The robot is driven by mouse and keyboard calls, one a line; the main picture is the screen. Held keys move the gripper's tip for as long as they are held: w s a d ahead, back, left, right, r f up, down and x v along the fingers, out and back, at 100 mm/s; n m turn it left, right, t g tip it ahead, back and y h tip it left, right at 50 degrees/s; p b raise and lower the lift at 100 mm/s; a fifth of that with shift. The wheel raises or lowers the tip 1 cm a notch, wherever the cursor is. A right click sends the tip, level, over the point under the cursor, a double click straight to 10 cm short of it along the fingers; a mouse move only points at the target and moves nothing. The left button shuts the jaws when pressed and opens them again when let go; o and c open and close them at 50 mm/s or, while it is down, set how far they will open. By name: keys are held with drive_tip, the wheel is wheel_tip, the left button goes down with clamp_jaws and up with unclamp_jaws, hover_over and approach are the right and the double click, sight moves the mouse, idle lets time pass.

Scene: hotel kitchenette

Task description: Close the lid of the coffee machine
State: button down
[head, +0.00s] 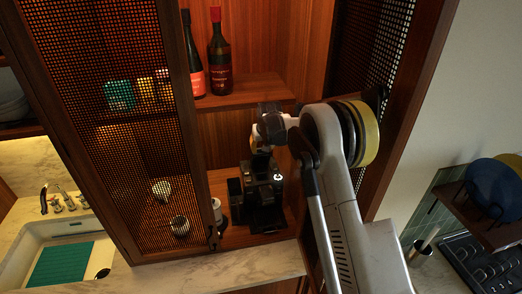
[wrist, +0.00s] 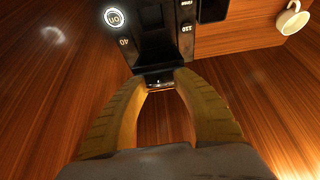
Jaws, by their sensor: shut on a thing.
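The black coffee machine (head: 262,207) stands on the lower shelf of the wooden cabinet. In the wrist view its dark body (wrist: 205,38) fills the top middle, with a lit round dial and printed numbers. My gripper (head: 258,150) is above the machine, reaching in from the right. In the wrist view its yellow fingertips (wrist: 160,80) close on a dark edge at the machine, which looks like part of the lid. The fingers and the steep view hide most of this part, so I cannot tell the lid's exact angle.
A white cup (wrist: 291,18) lies at the top right of the wrist view. Two dark bottles (head: 219,62) stand on the shelf above. A perforated cabinet door (head: 120,140) is at the left. The cabinet's side wall is close to my arm on the right.

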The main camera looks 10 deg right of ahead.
sight(267, 190)
drive_tip(key=s+f+t+b, duration=0.2)
drive_tip(key=b, duration=0.3)
drive_tip(key=s+f+t+b, duration=0.2)
drive_tip(key=s+t+b, duration=0.1)
drive_tip(key=b, duration=0.3)
drive_tip(key=shift+s+f, duration=0.2)
drive_tip(key=shift+s, duration=0.1)
drive_tip(key=s+f+t+b, duration=0.1)
drive_tip(key=f+t+b, duration=0.1)
drive_tip(key=b, duration=0.3)
drive_tip(key=s+f+t+b, duration=0.2)
drive_tip(key=b, duration=0.3)
drive_tip(key=shift+f, duration=0.1)
drive_tip(key=shift+s+f+t+b, duration=0.15)
drive_tip(key=shift+f+t+b, duration=0.15)
drive_tip(key=shift+t+b, duration=0.4)
drive_tip(key=f+b, duration=0.1)
drive_tip(key=b, duration=0.1)
drive_tip(key=f+b, duration=0.1)
drive_tip(key=shift+s+f+b, duration=0.35)
drive_tip(key=shift+s, duration=0.05)
drive_tip(key=shift+f, duration=0.1)
drive_tip(key=c, duration=1.1)
unclamp_jaws()
drive_tip(key=shift+o, duration=1.2)
